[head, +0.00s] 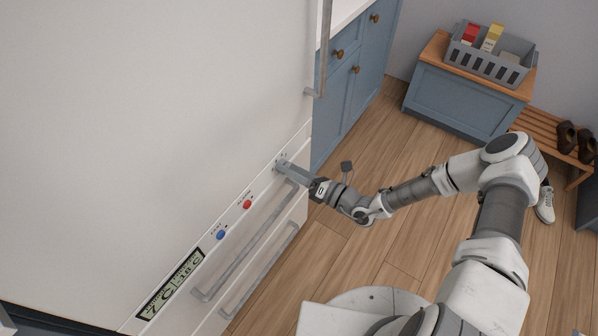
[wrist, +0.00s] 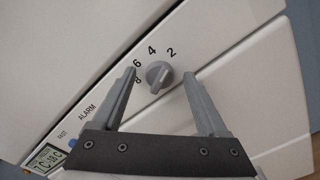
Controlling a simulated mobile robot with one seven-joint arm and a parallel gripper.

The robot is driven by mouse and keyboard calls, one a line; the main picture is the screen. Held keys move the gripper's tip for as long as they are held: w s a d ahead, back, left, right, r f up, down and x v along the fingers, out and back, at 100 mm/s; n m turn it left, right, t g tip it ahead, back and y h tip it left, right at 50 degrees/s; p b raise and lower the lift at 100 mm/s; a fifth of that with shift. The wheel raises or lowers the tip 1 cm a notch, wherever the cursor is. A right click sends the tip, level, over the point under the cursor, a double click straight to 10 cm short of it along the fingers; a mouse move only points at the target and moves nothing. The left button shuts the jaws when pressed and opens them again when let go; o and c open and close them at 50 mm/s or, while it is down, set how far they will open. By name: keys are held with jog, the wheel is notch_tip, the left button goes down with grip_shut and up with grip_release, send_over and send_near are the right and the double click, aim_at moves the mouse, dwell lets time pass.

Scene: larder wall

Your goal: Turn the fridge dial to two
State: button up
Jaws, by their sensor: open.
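The fridge dial (wrist: 158,77) is a round grey knob with a raised grip bar on the fridge's pale control strip. The numbers 2, 4, 6 and 8 are printed around it, with the 2 at upper right in the wrist view. The bar slants from lower left to upper right; I cannot tell clearly which number it points at. My gripper (wrist: 160,75) is open, with one finger on each side of the dial and gaps showing between. In the head view my gripper (head: 284,167) is at the right end of the strip and mostly hides the dial.
Along the strip are a red button (head: 247,204), a blue button (head: 221,235) and a temperature display (head: 170,285). Drawer handles (head: 245,245) jut out below. A blue cabinet (head: 350,75) and a bench with a grey crate (head: 490,66) stand beyond clear wooden floor.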

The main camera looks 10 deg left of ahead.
jog(key=p+v, duration=0.1)
jog(key=v, duration=1.6)
jog(key=shift+d+p, duration=0.25)
jog(key=shift+p, duration=0.1)
jog(key=shift+s, duration=0.15)
